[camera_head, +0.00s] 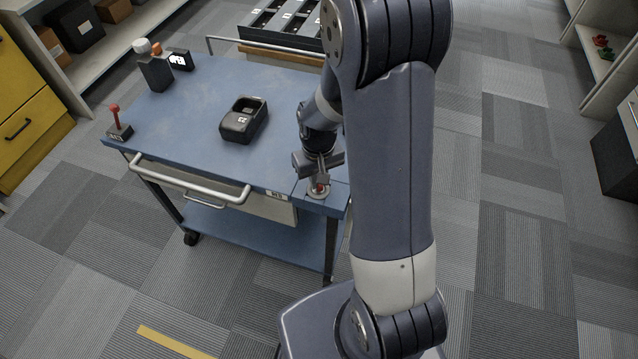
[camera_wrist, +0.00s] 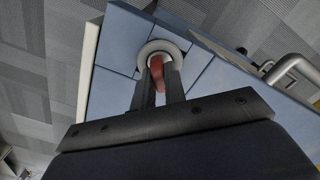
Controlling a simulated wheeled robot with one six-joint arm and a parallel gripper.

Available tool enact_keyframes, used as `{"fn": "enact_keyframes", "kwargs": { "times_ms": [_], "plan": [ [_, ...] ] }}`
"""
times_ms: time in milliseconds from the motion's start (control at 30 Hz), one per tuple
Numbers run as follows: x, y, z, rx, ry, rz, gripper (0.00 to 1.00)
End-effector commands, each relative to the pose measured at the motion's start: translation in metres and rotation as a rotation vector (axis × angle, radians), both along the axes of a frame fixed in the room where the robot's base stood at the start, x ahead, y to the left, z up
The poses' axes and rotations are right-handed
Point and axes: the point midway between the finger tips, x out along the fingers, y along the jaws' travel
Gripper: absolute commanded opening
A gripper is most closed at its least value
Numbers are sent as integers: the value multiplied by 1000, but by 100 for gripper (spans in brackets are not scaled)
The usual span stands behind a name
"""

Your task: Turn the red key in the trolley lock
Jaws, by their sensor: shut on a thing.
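The red key (camera_wrist: 157,72) stands in the round grey lock (camera_wrist: 148,50) on the blue trolley top (camera_head: 190,95). In the head view the lock (camera_head: 318,193) sits at the trolley's near right corner, and only a small bit of the red key (camera_head: 320,187) shows. My gripper (camera_wrist: 161,80) points down over the lock and is shut on the red key, one finger on each side of it. The key's lower part is hidden in the lock.
A black charger-like cradle (camera_head: 243,121) stands on the trolley's middle. Yellow drawers (camera_head: 30,115) stand left.

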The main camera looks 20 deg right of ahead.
Motion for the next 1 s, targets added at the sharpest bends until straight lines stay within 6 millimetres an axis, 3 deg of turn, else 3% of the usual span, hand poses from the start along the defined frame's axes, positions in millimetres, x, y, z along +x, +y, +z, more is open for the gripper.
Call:
{"fn": "enact_keyframes", "kwargs": {
  "times_ms": [267,700,1000],
  "plan": [
    [0,0,0,0,0,22,0],
    [0,0,0,0,-1,461,0],
    [0,0,0,0,-1,499,0]
  ]
}}
